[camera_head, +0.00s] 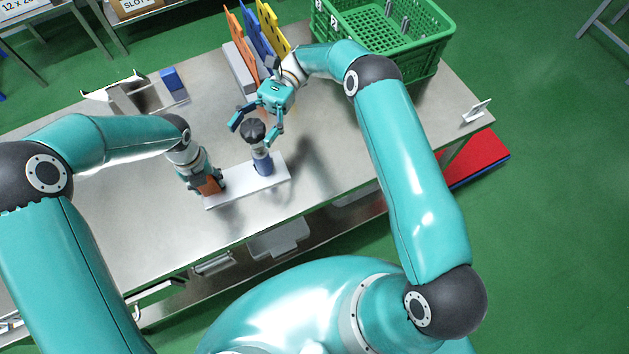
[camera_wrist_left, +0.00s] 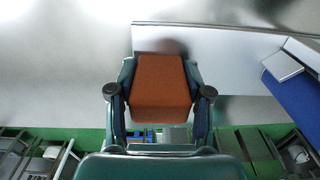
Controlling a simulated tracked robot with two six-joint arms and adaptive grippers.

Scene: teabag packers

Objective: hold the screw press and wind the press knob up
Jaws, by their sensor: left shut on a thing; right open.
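The screw press has a white base plate (camera_head: 248,184), an orange block (camera_head: 209,187) at its left end and a blue post (camera_head: 263,166) at its right. A dark lobed press knob (camera_head: 253,130) tops the post on a pale stem. My left gripper (camera_head: 211,184) is shut on the orange block, which also shows between its fingers in the left wrist view (camera_wrist_left: 160,85). My right gripper (camera_head: 254,133) is open, with one finger on each side of the knob. Whether its fingers touch the knob cannot be told. The blue post shows partly at the right edge of the wrist view (camera_wrist_left: 299,95).
The press sits near the front edge of a steel table (camera_head: 330,150). Behind it stand orange, blue and yellow panels (camera_head: 258,35) with grey blocks. A green crate (camera_head: 425,50) is at the back right. A blue block (camera_head: 173,80) lies at the back left.

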